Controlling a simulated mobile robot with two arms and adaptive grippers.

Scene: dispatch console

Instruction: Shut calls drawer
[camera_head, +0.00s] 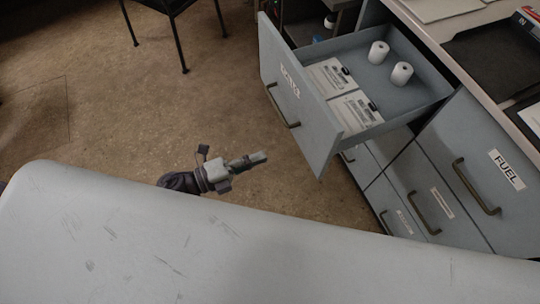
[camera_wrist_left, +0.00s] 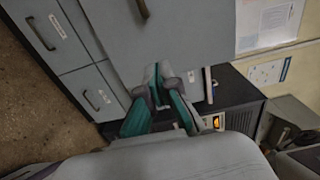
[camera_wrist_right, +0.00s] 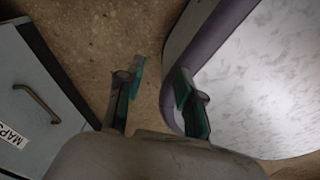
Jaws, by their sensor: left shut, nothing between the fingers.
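The calls drawer (camera_head: 328,151) is pulled well out of the grey console in the head view. Its front faces left and bears a white label (camera_head: 290,82), hard to read at this angle, and a bar handle (camera_head: 281,107). My left gripper (camera_head: 262,157) is shut and empty, left of the drawer front's lower end and apart from it. In the left wrist view, my left gripper's fingers (camera_wrist_left: 159,72) are together before a large grey panel (camera_wrist_left: 175,40). My right gripper (camera_wrist_right: 160,72) shows in the right wrist view, open and empty.
Two white rolls (camera_head: 379,52) and printed paper stacks (camera_head: 330,76) lie in the drawer. A closed FUEL drawer (camera_head: 478,150) is at right. A dark chair (camera_head: 170,8) stands behind. Floor (camera_head: 185,110) left of the drawer is clear. A MAP-labelled front (camera_wrist_right: 25,85) is left of my right gripper.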

